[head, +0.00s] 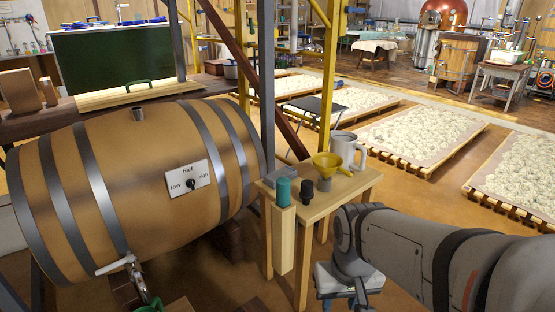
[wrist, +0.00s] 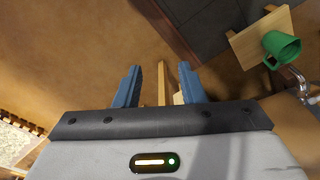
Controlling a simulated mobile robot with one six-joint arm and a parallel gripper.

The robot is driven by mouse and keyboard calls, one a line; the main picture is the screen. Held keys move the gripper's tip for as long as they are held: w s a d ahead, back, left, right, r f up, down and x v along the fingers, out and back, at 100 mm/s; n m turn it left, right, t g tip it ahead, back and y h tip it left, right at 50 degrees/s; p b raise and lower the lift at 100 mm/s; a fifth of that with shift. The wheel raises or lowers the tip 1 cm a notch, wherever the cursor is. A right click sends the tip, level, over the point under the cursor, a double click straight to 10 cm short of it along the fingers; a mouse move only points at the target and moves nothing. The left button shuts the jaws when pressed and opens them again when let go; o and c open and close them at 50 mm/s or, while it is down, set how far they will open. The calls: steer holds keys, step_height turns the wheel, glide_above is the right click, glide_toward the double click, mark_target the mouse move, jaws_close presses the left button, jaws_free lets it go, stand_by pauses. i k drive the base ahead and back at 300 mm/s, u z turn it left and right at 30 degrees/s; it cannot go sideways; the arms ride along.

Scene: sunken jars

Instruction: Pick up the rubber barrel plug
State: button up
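A small black piece (head: 307,190), which looks like the rubber barrel plug, stands on the small wooden table (head: 345,188) near its front left edge. A teal cylinder (head: 284,192) is just left of it. The plug does not show clearly in the wrist view. My gripper (wrist: 158,86) is open, with its two blue fingers apart and nothing held between them. A wooden leg shows beyond the gap. In the head view my gripper (head: 346,296) hangs low in front of the table, below its top and right of the plug, partly cut off by the picture edge.
The large wooden barrel (head: 110,185) lies left of the table. A yellow post (head: 331,75) rises behind. A green mug (wrist: 283,46) sits beneath the tap (wrist: 303,88).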

mark_target(306, 193)
steer(key=z, duration=0.05)
steer(key=i, duration=1.1)
